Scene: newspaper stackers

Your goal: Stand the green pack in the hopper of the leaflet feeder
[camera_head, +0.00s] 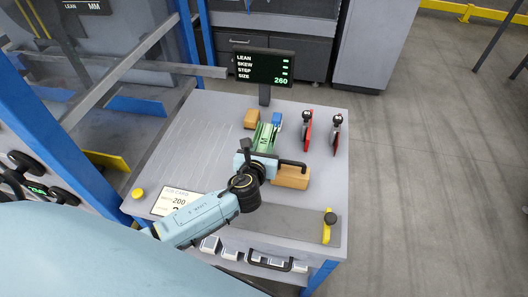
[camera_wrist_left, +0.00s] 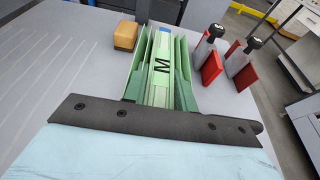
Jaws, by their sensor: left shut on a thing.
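The green pack (camera_head: 264,137), marked with a black M, is on or just above the grey worktop, in front of a small blue block (camera_head: 277,120). In the left wrist view the pack (camera_wrist_left: 161,75) runs away from the gripper, between green upright plates on both sides. My left gripper (camera_head: 260,150) is shut on the pack; its dark cross bar (camera_wrist_left: 150,118) hides the near end. I cannot tell whether the pack touches the worktop. I cannot clearly make out the leaflet feeder's hopper. My right gripper is not in view.
A tan block (camera_head: 251,118) stands left of the pack and another (camera_head: 291,178) nearer. Two red upright pieces with black knobs (camera_head: 308,132) stand to the right. A display (camera_head: 264,67) rises behind. A yellow piece (camera_head: 328,228) is front right.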

